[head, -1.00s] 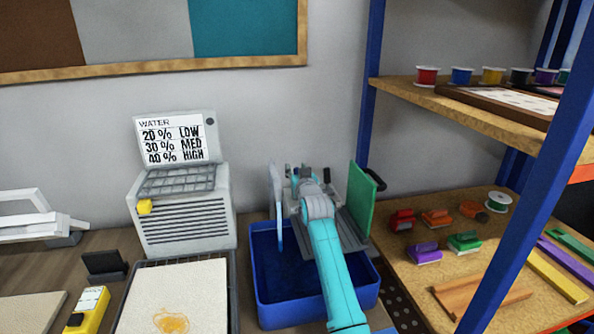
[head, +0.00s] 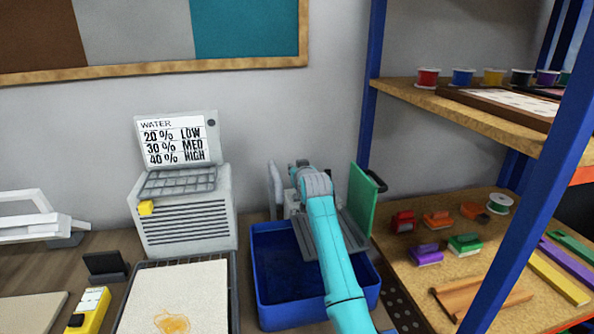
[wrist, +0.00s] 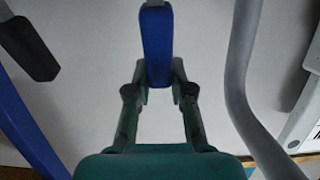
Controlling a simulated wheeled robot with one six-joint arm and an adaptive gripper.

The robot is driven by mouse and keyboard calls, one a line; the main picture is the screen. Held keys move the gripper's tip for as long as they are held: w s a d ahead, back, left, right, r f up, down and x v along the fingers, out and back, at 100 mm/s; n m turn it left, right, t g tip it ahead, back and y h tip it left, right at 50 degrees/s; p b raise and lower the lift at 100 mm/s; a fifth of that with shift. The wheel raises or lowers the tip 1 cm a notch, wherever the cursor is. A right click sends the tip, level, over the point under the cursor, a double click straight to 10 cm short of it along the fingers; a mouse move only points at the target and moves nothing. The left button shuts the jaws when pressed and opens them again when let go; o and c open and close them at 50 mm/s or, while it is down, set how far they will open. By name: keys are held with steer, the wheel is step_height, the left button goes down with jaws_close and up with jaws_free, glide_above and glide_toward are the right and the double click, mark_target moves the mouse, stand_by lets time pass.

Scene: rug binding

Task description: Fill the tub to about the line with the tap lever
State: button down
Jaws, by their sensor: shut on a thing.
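The blue tub (head: 264,306) stands on the bench, partly behind my arm. Its inside is dark blue; I cannot make out a fill line or the exact water level. A grey curved tap spout (head: 275,188) rises behind the tub's back left; a grey pipe, apparently the spout, is in the wrist view (wrist: 240,80). No stream shows below it now. My gripper (wrist: 159,88) is shut on the blue tap lever (wrist: 156,40), which points up in the wrist view. In the head view my arm hides the lever and fingertips.
A water chart (head: 175,138) reads 20% low, 30% med, 40% high. A green panel (head: 362,197) with a dark handle stands close right of my arm. A shelf post (head: 370,90) rises behind it. A tray with a pale sheet (head: 180,290) lies left of the tub.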

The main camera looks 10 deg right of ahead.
steer(key=c, duration=1)
jaws_free()
steer(key=v, duration=1.2)
